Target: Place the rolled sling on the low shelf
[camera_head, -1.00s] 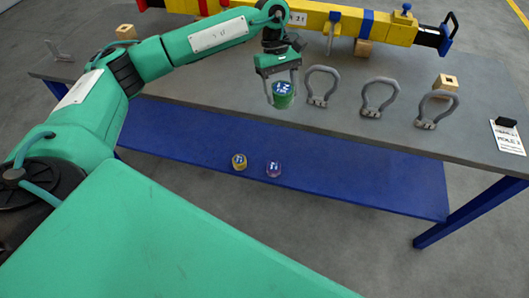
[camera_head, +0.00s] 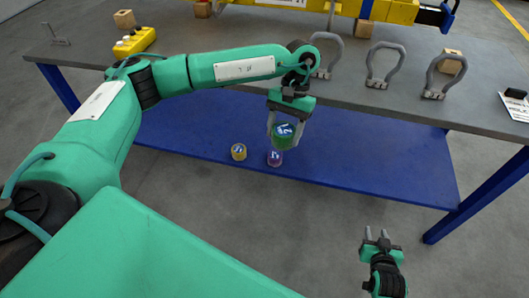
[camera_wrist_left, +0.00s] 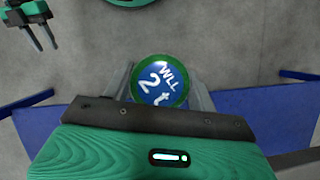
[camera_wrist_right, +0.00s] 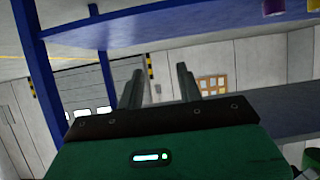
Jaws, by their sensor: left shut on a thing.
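The rolled sling (camera_head: 284,136), green with a blue label, is held between the fingers of my left gripper (camera_head: 285,122). It hangs in front of the table edge, over the blue low shelf (camera_head: 385,168) in the head view; its height above the shelf is hard to tell. In the left wrist view the sling (camera_wrist_left: 160,82) shows its round face with "WLL 2 t" between the fingers. My right gripper (camera_head: 377,232) is empty, fingers apart, low in front of the shelf. The right wrist view shows the shelf (camera_wrist_right: 180,32) above its fingers.
A yellow roll (camera_head: 238,152) and a purple roll (camera_head: 275,158) stand on the shelf, the purple one just behind the held sling in the picture. The shelf's right part is clear. Grey shackles (camera_head: 383,65) stand on the tabletop (camera_head: 200,32) above.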

